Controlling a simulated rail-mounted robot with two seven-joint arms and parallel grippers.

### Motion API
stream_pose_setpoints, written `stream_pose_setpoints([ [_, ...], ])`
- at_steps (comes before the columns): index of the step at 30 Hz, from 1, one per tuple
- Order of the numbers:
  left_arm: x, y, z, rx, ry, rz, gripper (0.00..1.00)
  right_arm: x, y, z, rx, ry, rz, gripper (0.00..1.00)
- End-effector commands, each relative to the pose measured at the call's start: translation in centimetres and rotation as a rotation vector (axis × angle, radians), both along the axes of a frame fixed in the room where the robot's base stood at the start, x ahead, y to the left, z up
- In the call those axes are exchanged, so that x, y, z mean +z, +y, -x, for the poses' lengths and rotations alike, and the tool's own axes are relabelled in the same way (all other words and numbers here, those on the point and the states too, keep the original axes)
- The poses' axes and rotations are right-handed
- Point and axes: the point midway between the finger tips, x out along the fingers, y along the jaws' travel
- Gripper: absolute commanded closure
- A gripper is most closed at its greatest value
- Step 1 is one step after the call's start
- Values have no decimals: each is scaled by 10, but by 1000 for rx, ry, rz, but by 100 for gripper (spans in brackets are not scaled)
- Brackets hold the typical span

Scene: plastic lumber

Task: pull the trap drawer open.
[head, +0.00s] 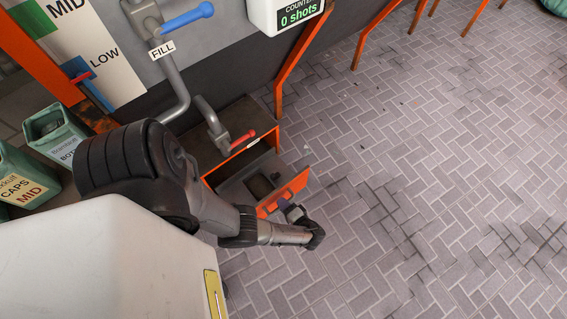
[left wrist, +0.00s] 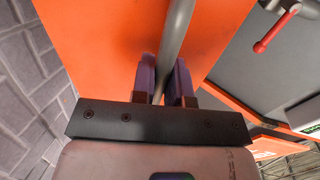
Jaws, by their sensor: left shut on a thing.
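The trap drawer (head: 262,186) has an orange front and a grey tray inside. It stands pulled out from its orange-edged housing (head: 235,150), and its open inside shows from above. My left gripper (head: 292,212) is at the outer side of the drawer front. In the left wrist view the orange drawer front (left wrist: 95,45) fills much of the picture. A grey bar handle (left wrist: 177,40) runs between the two purple-grey fingers of my left gripper (left wrist: 163,80), which are shut on it. My right gripper is not in view.
A grey pipe with a red lever (head: 243,140) hangs above the drawer housing. A fill pipe with a blue lever (head: 187,18) is farther up. Green bins (head: 50,130) stand at the left. The paved floor (head: 430,150) to the right is clear.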

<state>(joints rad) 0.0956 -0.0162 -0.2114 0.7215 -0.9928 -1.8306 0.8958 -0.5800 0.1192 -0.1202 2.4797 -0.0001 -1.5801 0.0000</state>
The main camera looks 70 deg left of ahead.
Motion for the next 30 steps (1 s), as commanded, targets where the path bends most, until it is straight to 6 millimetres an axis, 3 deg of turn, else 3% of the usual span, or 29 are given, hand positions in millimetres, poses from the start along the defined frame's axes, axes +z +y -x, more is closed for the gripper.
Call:
stream_pose_setpoints([
  [3,1,0,0,3,0,-1,100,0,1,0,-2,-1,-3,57],
  [4,1,0,0,3,0,-1,84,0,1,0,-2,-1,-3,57],
  [11,0,0,0,3,1,-1,62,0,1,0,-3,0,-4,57],
  [22,2,-7,-3,4,-1,1,61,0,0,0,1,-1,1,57],
  [30,11,-47,-16,19,0,3,61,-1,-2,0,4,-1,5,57],
])
